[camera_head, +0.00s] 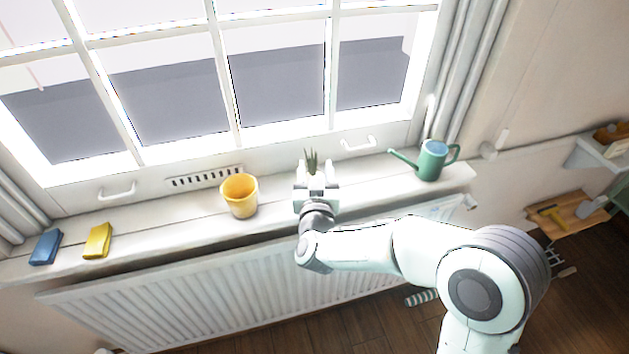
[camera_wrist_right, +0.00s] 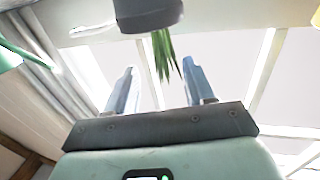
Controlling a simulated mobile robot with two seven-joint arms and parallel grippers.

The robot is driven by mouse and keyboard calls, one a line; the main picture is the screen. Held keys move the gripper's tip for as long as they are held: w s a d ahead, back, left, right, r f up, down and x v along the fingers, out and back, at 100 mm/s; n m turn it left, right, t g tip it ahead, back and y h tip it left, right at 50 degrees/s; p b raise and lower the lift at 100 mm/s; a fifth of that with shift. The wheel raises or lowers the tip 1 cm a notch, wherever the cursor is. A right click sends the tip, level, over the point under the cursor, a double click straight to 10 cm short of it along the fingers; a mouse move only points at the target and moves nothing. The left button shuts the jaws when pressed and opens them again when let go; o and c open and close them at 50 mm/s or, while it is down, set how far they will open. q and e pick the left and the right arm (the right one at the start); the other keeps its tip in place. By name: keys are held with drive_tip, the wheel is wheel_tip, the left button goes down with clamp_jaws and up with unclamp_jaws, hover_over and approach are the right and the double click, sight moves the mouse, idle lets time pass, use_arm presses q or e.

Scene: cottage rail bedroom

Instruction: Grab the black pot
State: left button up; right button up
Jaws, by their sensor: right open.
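The black pot (camera_wrist_right: 148,14) shows as a dark grey, round shape at the top edge of the right wrist view, partly cut off. Its green spiky plant (camera_wrist_right: 163,52) points down in that view. In the head view only the plant's leaves (camera_head: 311,160) show above my right gripper (camera_head: 315,173), which hides the pot on the windowsill. In the right wrist view my right gripper (camera_wrist_right: 160,72) is open, its two fingers apart, with leaf tips between them. The pot's body appears beyond the fingertips; I cannot tell whether they touch. My left gripper is not in view.
The white windowsill (camera_head: 195,220) also holds a yellow pot (camera_head: 240,196) to the left, a green watering can (camera_head: 432,160) to the right, and blue (camera_head: 46,247) and yellow (camera_head: 98,240) blocks at the far left. The window is behind, with a radiator (camera_head: 190,300) below.

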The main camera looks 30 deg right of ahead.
sight(313, 162)
drive_tip(key=x, duration=0.4)
drive_tip(key=shift+w+a, duration=0.2)
clamp_jaws()
drive_tip(key=shift+r, duration=0.1)
wheel_tip(313, 162, up, 20)
drive_tip(key=p, duration=0.5)
drive_tip(key=shift+p, duration=0.3)
